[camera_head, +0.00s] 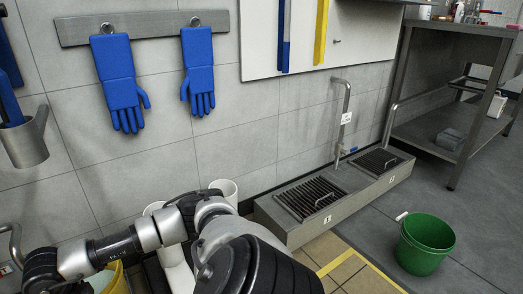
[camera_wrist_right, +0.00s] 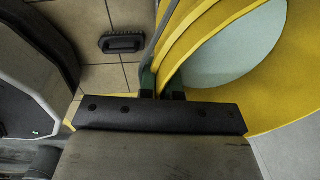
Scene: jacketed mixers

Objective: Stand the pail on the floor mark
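A yellow pail (camera_wrist_right: 215,105) fills the right of the right wrist view, with a pale grey-blue round area inside its rim. My right gripper (camera_wrist_right: 162,85) has its two dark fingers close together with the pail's yellow edge between them, and it looks shut on it. A grey strip, perhaps the handle, runs up beside the edge. In the head view part of the yellow pail (camera_head: 117,280) shows at the bottom left, mostly hidden by my arm. A yellow line (camera_head: 345,256) on the tiles forms a corner, possibly the floor mark. My left gripper is not in view.
A green bucket (camera_head: 425,243) stands on the grey floor at right. A low plinth with grates (camera_head: 318,196) runs along the wall, with white cylinders (camera_head: 225,190) beside it. A steel table (camera_head: 455,100) stands at right. A black brush-like object (camera_wrist_right: 122,43) lies on the tiles.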

